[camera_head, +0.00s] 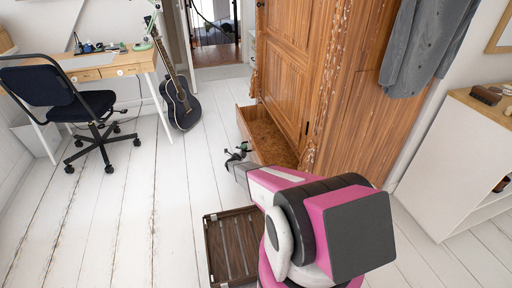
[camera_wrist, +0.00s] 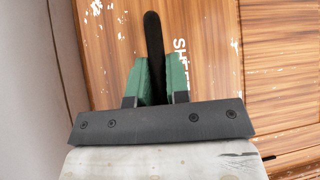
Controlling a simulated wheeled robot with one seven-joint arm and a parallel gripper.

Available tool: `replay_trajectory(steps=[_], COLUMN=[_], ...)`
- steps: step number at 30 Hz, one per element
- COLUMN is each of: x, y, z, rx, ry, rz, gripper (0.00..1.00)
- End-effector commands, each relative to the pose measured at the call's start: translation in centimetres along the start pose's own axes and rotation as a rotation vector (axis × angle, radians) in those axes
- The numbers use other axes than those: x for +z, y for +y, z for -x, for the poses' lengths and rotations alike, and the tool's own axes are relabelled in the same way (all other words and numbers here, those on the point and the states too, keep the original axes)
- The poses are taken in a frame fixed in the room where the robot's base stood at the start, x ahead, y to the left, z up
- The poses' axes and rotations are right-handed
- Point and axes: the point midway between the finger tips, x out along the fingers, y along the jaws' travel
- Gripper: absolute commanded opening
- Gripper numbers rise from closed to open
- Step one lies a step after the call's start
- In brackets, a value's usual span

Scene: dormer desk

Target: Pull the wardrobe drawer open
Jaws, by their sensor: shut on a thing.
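The wooden wardrobe (camera_head: 290,48) stands at the upper centre right in the head view. Its low drawer (camera_head: 268,134) is out from the body, and its bare brown inside shows from above. My gripper (camera_head: 238,153) is at the drawer's front, near its closer end. In the wrist view the green fingers of my gripper (camera_wrist: 160,80) are shut on a black bar-shaped handle (camera_wrist: 153,40), which stands against wood grain. My arm hides part of the drawer's near end in the head view.
A slatted wooden crate (camera_head: 211,252) lies on the floor just below my gripper. A guitar (camera_head: 182,106), desk (camera_head: 120,66) and office chair (camera_head: 80,103) are to the left. A white shelf unit (camera_head: 450,150) is at right. Floor left of the drawer is clear.

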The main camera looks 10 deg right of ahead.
Motion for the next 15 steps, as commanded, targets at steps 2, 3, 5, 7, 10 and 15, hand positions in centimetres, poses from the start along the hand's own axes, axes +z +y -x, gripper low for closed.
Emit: replay_trajectory(steps=[2, 3, 5, 7, 10, 15], x=[1.4, 2.0, 2.6, 3.3, 4.0, 4.4], y=[-0.3, -0.4, -0.6, -0.8, -0.9, -1.1], z=[1.5, 2.0, 2.7, 3.4, 4.0, 4.5], rx=[0.002, 0.001, 0.002, 0.002, 0.002, 0.002], ry=[-0.002, -0.002, 0.000, -0.001, 0.000, 0.001], rz=[-0.001, -0.001, 0.000, 0.000, 0.000, -0.001], gripper=[0.00, 0.00, 0.00, 0.00, 0.00, 0.00])
